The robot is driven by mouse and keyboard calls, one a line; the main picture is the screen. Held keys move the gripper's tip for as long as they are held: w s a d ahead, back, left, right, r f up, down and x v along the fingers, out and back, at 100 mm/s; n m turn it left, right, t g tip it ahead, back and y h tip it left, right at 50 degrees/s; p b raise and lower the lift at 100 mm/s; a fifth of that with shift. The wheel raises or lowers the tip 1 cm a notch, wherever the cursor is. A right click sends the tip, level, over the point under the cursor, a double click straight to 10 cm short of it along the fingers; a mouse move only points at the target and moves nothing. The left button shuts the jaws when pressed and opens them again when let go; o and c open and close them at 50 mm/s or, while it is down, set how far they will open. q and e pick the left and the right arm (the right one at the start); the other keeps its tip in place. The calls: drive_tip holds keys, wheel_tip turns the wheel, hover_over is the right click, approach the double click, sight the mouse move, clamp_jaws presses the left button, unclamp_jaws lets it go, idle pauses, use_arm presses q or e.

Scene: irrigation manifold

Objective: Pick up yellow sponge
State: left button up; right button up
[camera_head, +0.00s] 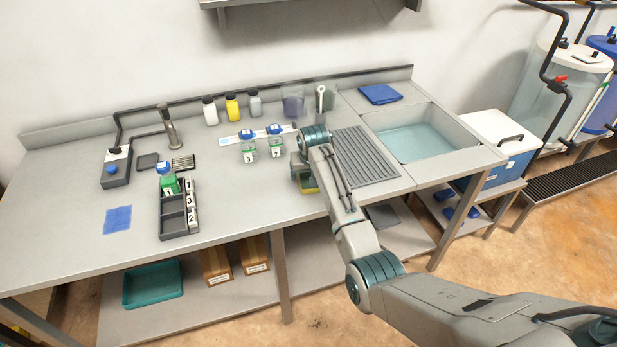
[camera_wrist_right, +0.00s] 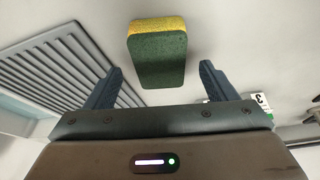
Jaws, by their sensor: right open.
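The yellow sponge (camera_wrist_right: 157,54) has a yellow layer and a dark green scouring side. In the right wrist view it lies on the counter at the top centre, just beyond the fingertips and between their lines. In the head view the sponge (camera_head: 309,187) shows partly below my right gripper (camera_head: 300,171), which hides the rest of it. My right gripper also shows in the right wrist view (camera_wrist_right: 160,82), with its two fingers spread apart and nothing between them. I cannot see contact with the sponge. My left gripper is not in view.
A grooved drainboard (camera_head: 365,158) and a sink basin (camera_head: 415,140) lie right of my right gripper. Two green-labelled jars (camera_head: 262,150) stand just left of it. A grey numbered rack (camera_head: 177,212) and a blue cloth (camera_head: 117,219) lie farther left. The counter's front middle is clear.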

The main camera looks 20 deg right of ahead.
drive_tip(key=shift+x, duration=0.85)
drive_tip(key=shift+f+p, duration=0.2)
drive_tip(key=shift+p, duration=0.1)
drive_tip(key=c, duration=1.1)
